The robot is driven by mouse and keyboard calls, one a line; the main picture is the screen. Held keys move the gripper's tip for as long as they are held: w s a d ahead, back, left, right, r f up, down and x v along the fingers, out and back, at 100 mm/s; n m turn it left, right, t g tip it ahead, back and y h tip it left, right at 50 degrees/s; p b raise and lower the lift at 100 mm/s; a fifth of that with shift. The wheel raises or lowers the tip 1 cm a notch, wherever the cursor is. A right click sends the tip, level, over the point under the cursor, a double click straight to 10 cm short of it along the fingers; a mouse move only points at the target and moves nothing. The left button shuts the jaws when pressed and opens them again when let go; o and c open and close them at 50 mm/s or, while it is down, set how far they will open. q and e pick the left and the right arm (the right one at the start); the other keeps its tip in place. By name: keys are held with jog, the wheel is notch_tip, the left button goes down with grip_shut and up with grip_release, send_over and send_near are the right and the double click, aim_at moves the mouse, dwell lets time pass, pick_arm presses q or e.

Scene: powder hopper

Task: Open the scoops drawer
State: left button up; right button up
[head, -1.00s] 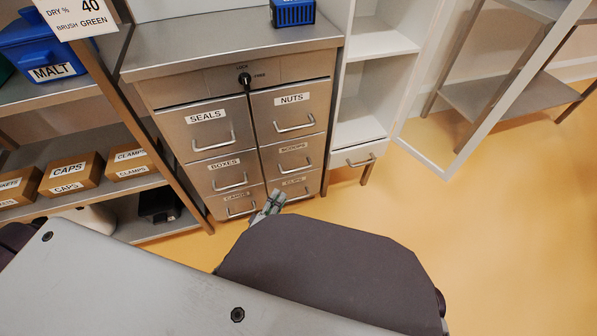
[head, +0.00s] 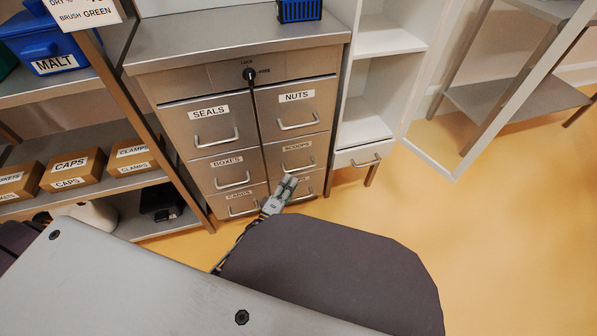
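The scoops drawer (head: 290,162) is the middle drawer in the right column of a grey metal cabinet (head: 150,90). It is shut, and its bar handle (head: 299,169) shows below the label. My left gripper (head: 289,183) is just below this handle, in front of the bottom right drawer, whose label it partly covers. I see no contact with the handle. Its fingers are too small to tell whether they are open or shut. A black lock knob (head: 249,75) sits on the panel above the drawers, between LOCK and FREE markings. My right gripper is not in view.
The seals (head: 200,125), nuts (head: 296,108) and boxes (head: 222,172) drawers are shut. A shelf with cartons (head: 75,170) stands left. A white shelf unit (head: 360,125) with a small drawer adjoins the cabinet on the right. Open floor (head: 400,220) lies at right.

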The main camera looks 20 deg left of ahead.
aim_at(298, 169)
pick_arm(q)
jog(key=b+x, duration=0.2)
jog(key=x, duration=0.5)
jog(key=shift+w, duration=0.2)
jog(key=c, duration=0.7)
grip_shut()
